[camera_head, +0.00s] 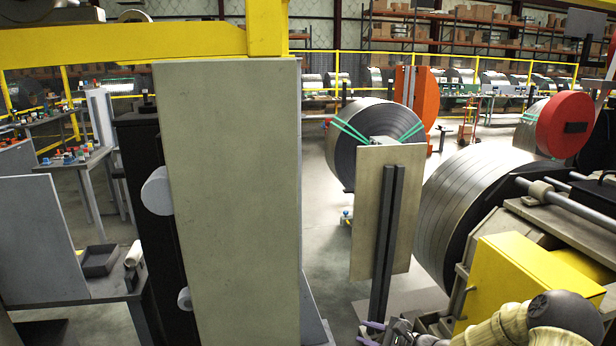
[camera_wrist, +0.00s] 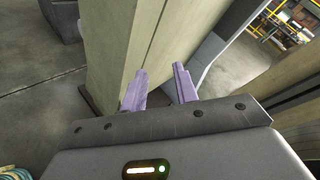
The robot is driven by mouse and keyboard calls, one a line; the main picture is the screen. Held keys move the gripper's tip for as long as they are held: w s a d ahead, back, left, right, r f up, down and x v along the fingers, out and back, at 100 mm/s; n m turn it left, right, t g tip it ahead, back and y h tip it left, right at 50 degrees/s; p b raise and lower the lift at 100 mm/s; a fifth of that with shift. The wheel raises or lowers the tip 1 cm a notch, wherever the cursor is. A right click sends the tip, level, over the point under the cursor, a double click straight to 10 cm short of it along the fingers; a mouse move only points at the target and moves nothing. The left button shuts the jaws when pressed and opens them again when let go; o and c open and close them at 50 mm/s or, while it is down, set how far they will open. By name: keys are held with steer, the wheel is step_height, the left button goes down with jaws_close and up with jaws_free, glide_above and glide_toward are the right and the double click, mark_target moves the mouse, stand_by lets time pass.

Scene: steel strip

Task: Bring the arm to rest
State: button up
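My gripper (camera_wrist: 158,82) shows in the wrist view with its two purple fingers apart and nothing visible held between them. A beige upright surface (camera_wrist: 145,40) stands behind the fingertips; I cannot tell whether they touch it. In the head view my gripper (camera_head: 371,330) is low in the picture, right of centre, near the foot of a dark post (camera_head: 386,240). My arm comes in from the bottom right corner, with a dark rounded joint and cream links.
A tall beige panel (camera_head: 232,190) stands left of centre. A smaller beige panel (camera_head: 365,215) is fixed to the dark post. A yellow machine housing (camera_head: 500,285) and a large steel coil (camera_head: 460,205) are on the right. Grey floor (camera_head: 325,255) is open between the panels.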

steer(key=s+a+r+n+g+h, duration=0.1)
steer(key=s+a+n+g+h, duration=0.15)
steer(key=s+n+g, duration=0.35)
steer(key=s+a+r+n+g+h, duration=0.1)
steer(key=s+a+n+g, duration=0.2)
steer(key=s, duration=0.5)
steer(key=s+d+r+n+t+h, duration=0.1)
steer(key=s+d+r+n+h, duration=0.1)
steer(key=s+r+n+h, duration=0.2)
steer(key=s+d+r+n+t+h, duration=0.1)
steer(key=s+d+r+n+h, duration=0.1)
steer(key=s+r+n+h, duration=0.2)
steer(key=s+n, duration=0.2)
steer(key=s, duration=0.2)
steer(key=shift+s+d+r, duration=0.25)
steer(key=shift+s+r, duration=0.1)
steer(key=shift+s, duration=0.05)
